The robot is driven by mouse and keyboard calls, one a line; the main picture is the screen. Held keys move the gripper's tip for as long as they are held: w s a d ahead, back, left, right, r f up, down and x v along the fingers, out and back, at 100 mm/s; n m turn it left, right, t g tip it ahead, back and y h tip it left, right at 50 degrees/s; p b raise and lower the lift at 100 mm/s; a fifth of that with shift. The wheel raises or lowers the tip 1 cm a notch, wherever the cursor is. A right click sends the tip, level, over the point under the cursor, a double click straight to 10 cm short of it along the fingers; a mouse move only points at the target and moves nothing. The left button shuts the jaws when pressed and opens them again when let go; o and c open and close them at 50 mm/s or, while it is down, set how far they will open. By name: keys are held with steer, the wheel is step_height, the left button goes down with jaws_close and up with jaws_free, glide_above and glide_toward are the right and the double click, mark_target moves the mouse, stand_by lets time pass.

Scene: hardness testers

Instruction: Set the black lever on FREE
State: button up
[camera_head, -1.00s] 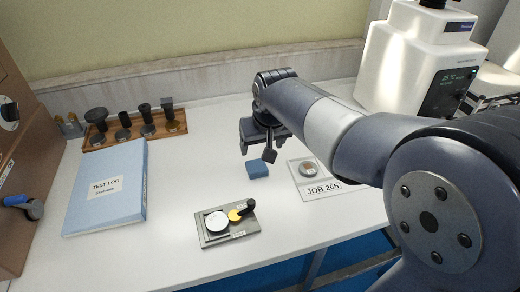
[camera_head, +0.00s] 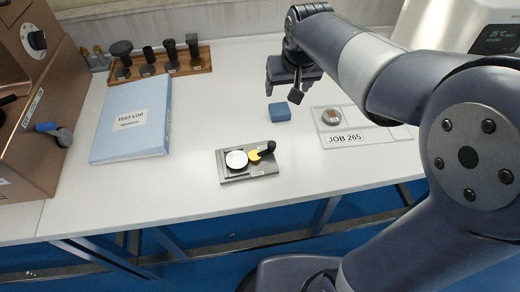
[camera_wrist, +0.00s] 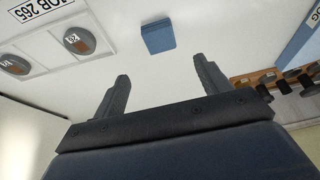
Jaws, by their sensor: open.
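The black lever (camera_head: 267,149) has a dark knob and sits on a yellow disc (camera_head: 254,156). It is mounted on a small grey plate (camera_head: 235,177) beside a round white dial (camera_head: 237,160), near the front of the white table. The lever points to the right and slightly back. Small labels on the plate are too small to read. My gripper (camera_head: 283,94) is open and empty, above the table and behind the plate. In the wrist view my gripper's (camera_wrist: 162,72) fingers are spread apart, and the lever is not visible there.
A blue block (camera_head: 280,111) lies just in front of my gripper. A JOB 265 card (camera_head: 372,137) with round samples is to the right. A blue TEST LOG binder (camera_head: 130,125) and a brown tester (camera_head: 30,160) with a blue-handled lever (camera_head: 50,130) stand left. The table around the plate is clear.

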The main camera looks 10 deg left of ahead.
mark_target(272, 144)
steer(key=shift+c, duration=0.4)
steer(key=shift+s+a+r, duration=0.15)
steer(key=shift+s+a, duration=0.05)
steer(key=shift+s, duration=0.1)
steer(key=shift+c, duration=0.7)
steer(key=s+n+g+p, duration=0.1)
steer(key=s, duration=0.2)
steer(key=s+a+r+n+g+p, duration=0.1)
steer(key=s, duration=0.1)
steer(key=s+a+n+g+h+p, duration=0.1)
steer(key=s+g+p, duration=0.1)
steer(key=s, duration=0.1)
steer(key=shift+s+a+r, duration=0.25)
steer(key=shift+s+r, duration=0.1)
steer(key=shift+r, duration=0.05)
steer(key=c, duration=0.5)
steer(key=shift+o, duration=0.2)
step_height(272, 144, down, 11)
steer(key=shift+r+b, duration=0.15)
steer(key=shift+b, duration=0.65)
jaws_close()
